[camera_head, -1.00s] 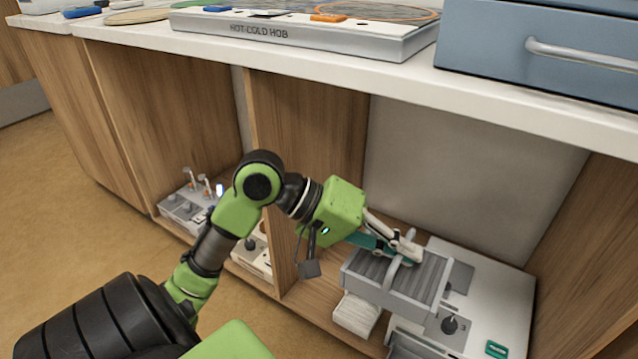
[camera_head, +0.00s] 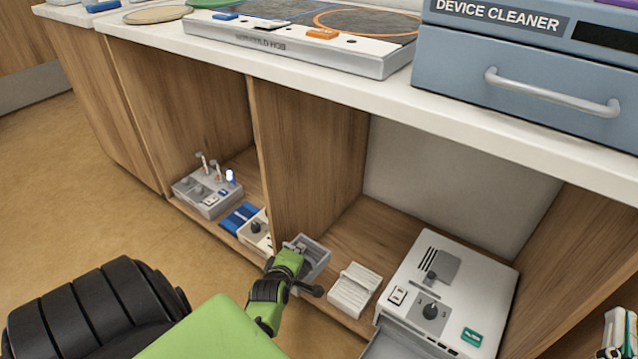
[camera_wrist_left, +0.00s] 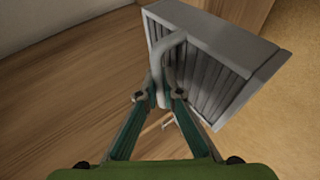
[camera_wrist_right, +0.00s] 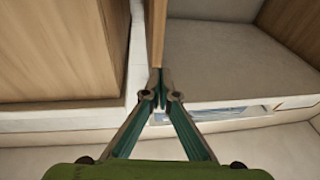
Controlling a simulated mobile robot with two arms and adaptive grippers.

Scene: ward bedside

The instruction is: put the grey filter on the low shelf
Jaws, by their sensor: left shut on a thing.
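The grey filter (camera_head: 314,258), a ribbed box with a loop handle, is at the left of the low shelf (camera_head: 370,232), beside the wooden divider. My left gripper (camera_head: 300,246) is shut on its handle. In the left wrist view the grey filter (camera_wrist_left: 215,60) is tilted in the picture, with the handle between the fingertips (camera_wrist_left: 160,96). I cannot tell whether its underside touches the shelf. My right gripper (camera_wrist_right: 161,96) is shut and empty in its wrist view; part of it shows at the head view's right edge.
A white ribbed filter (camera_head: 355,289) lies just right of the grey one. A white device (camera_head: 455,285) with a knob and open front drawer stands further right. The wooden divider (camera_head: 305,150) is close on the left. Shelf behind the filters is bare.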

